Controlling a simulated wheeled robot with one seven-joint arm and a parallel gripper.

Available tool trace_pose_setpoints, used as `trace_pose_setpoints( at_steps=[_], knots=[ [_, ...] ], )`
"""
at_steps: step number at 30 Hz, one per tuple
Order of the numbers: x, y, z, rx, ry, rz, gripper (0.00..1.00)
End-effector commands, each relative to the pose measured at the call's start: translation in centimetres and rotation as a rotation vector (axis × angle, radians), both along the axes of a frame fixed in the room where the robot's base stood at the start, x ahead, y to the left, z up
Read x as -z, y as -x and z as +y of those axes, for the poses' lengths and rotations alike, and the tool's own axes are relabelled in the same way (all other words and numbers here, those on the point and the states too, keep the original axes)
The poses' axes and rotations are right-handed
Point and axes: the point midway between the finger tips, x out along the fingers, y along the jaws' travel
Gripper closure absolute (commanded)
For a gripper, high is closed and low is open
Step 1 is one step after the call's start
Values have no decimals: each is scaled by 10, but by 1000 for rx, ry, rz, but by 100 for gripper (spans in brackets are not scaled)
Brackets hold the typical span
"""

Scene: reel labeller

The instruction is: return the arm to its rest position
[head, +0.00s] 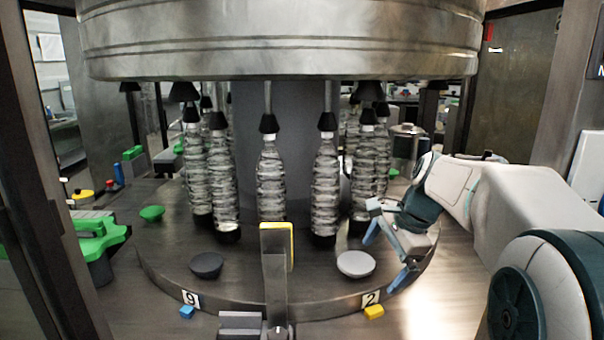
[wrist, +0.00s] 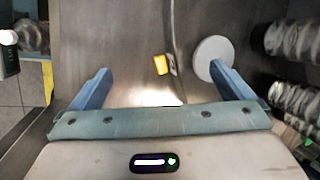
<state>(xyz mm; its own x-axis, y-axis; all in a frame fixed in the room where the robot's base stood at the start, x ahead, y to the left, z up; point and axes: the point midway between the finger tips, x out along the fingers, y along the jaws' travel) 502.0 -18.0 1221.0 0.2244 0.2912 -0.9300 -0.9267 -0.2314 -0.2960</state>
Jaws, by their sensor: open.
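My gripper (head: 388,242) is at the right of the head view, beside the round machine table (head: 318,283). Its two blue fingers are spread apart with nothing between them. In the wrist view my gripper (wrist: 165,90) also shows open and empty, with the metal surface beyond it. My white and dark teal arm reaches in from the right edge of the head view.
Several clear bottles (head: 271,180) stand on the round table under a large metal drum (head: 280,40). A white disc (head: 356,264) and a dark disc (head: 206,265) lie near its front. A post with a yellow plate (head: 291,246) stands front centre. Green parts (head: 98,238) are left.

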Motion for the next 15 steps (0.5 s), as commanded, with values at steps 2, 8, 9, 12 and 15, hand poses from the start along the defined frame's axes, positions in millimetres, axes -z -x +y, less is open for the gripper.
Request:
trace_pose_setpoints(
  at_steps=[2,8,9,12,15],
  knots=[
    [2,25,7,-112,61,-37,0],
    [14,82,16,-409,217,-118,0],
    [18,93,18,-467,248,-133,0],
    [27,121,20,-621,326,-169,0],
    [39,148,21,-777,403,-199,0]
  ],
)
